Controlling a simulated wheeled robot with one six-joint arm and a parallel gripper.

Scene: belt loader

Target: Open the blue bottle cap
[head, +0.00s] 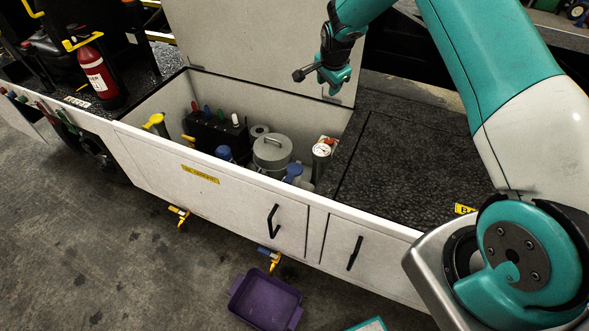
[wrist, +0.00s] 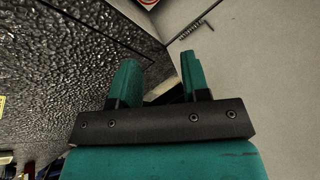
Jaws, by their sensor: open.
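Two blue caps show in the head view inside the open white compartment (head: 140,132): one (head: 224,153) left of the grey lidded canister and one (head: 293,170) to its right. Their lower parts are hidden by the compartment's front wall, and I cannot tell which is the bottle cap meant. My gripper (head: 335,84) is above and behind the compartment, in front of the raised lid, clear of both caps. In the wrist view my gripper (wrist: 158,75) has its two teal fingers apart with nothing between them; no blue cap shows there.
A grey canister (head: 272,152), a dark box (head: 215,132) with coloured tops, a gauge (head: 322,150) and a yellow-topped item (head: 155,120) crowd the compartment. The raised lid (head: 265,40) stands behind. A dark textured deck (head: 420,150) lies right. A purple tray (head: 265,303) is on the floor.

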